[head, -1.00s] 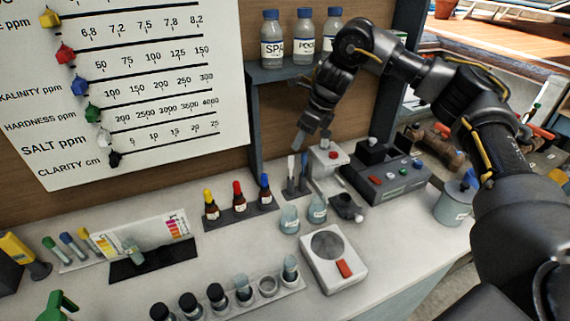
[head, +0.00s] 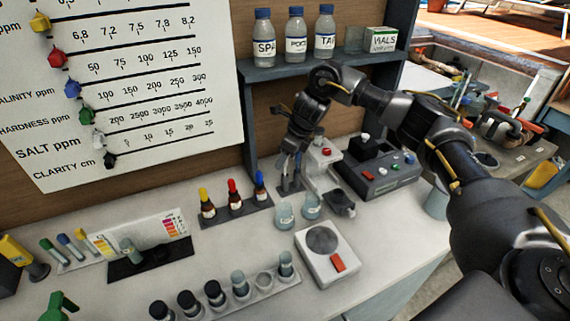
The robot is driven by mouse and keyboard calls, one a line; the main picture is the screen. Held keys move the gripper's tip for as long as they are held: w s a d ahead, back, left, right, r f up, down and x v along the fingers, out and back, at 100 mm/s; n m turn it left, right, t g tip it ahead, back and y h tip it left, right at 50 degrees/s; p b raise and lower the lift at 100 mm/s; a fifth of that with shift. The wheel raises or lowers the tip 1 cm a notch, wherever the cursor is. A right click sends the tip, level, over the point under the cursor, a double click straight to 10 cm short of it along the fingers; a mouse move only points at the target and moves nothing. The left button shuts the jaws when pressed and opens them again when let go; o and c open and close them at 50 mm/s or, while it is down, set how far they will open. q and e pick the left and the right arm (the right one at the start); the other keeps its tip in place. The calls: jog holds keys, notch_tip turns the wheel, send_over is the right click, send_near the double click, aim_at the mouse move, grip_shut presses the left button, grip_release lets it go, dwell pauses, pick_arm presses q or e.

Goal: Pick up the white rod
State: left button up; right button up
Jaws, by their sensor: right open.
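The white rod (head: 283,170) stands upright in a small dark holder (head: 291,187) on the counter, beside a second slim rod. Its upper part is partly hidden by my right gripper (head: 289,158). That gripper points down with open fingers at the top of the rods. I cannot tell whether the fingers are around the white rod or just beside it. My left gripper is not in view.
Dropper bottles (head: 234,197) stand left of the holder and two small beakers (head: 285,215) in front. A white stirrer-like device (head: 322,160) and a grey meter (head: 377,168) are close on the right. A scale (head: 326,255) lies nearer. A shelf (head: 320,66) with bottles is above.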

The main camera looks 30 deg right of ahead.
jog(key=shift+w+a+f, duration=0.15)
jog(key=shift+w+f, duration=0.05)
jog(key=shift+f, duration=0.4)
jog(key=c, duration=0.8)
jog(key=shift+c, duration=0.2)
jog(key=shift+r, duration=0.1)
jog(key=shift+r, duration=0.5)
notch_tip(320, 180, up, 6)
jog(key=shift+f+b, duration=0.25)
jog(key=shift+b, duration=0.45)
jog(key=s+d+b, duration=0.3)
jog(key=s+d, duration=0.9)
jog(key=s, duration=0.1)
jog(key=shift+s+r, duration=0.2)
jog(key=shift+s, duration=0.05)
